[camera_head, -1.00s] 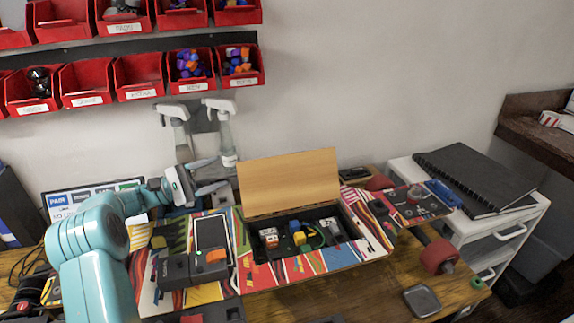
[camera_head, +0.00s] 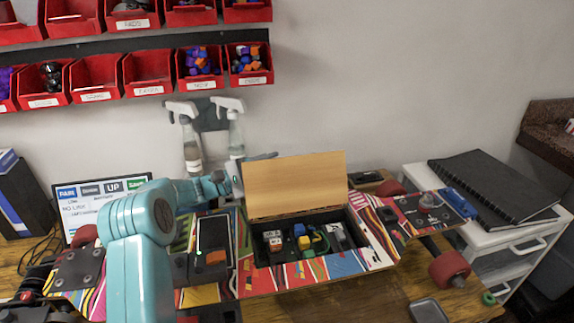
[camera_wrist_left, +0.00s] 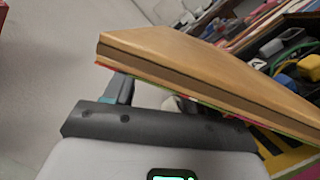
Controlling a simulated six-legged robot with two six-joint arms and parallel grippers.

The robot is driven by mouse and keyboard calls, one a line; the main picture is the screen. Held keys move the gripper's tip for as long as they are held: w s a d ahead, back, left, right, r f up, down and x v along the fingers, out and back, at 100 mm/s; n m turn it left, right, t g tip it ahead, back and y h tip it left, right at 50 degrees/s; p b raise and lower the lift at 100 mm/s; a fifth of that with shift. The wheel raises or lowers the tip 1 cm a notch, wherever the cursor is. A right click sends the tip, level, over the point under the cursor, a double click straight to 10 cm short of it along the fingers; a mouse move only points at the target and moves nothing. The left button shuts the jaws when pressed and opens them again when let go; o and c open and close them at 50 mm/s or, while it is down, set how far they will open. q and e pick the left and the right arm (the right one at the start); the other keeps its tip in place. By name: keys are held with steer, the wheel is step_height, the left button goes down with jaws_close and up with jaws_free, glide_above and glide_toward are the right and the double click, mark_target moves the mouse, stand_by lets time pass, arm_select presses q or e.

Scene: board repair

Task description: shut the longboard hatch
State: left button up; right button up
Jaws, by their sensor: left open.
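The longboard (camera_head: 300,274) lies on the workbench with a bright striped deck. Its wooden hatch lid (camera_head: 297,187) stands open, nearly upright, at the back edge of the compartment. The open compartment (camera_head: 352,243) holds small boxes, a yellow-and-blue part and a green cable. My left gripper (camera_head: 259,159) is open at the lid's left edge, with a finger reaching behind it. In the left wrist view the lid (camera_wrist_left: 200,72) crosses just in front of the gripper and hides part of the fingers. I cannot tell whether they touch. My right gripper is out of view.
Red bins (camera_head: 148,72) hang above. A white cart (camera_head: 500,235) with black binders stands at the right. A grey tray (camera_head: 428,311) lies on the bench front. The air in front of the lid is clear.

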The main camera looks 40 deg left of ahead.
mark_target(291, 178)
arm_select(q)
steer(key=shift+f+x, duration=0.15)
steer(key=shift+x, duration=0.8)
steer(key=shift+f+x, duration=0.15)
steer(key=shift+x, duration=0.85)
jaws_close()
steer(key=shift+s+d+m+b, duration=0.15)
steer(key=shift+d+m+b, duration=0.1)
steer(key=shift+m+b, duration=0.3)
steer(key=s+d+m+b, duration=0.1)
steer(key=m+b, duration=0.1)
steer(key=d+r+m+g+b, duration=0.1)
steer(key=b, duration=0.2)
steer(key=s+d+r+m+h+b, duration=0.1)
steer(key=m+b, duration=0.1)
steer(key=b, duration=0.1)
steer(key=shift+s+d+m+g, duration=0.15)
steer(key=shift+s+m+g, duration=0.15)
steer(key=shift+m+g, duration=0.1)
steer(key=shift+s+d+r+m+g+b, duration=0.4)
steer(key=shift+s+d+m+b, duration=0.2)
steer(key=shift+m+b, duration=0.4)
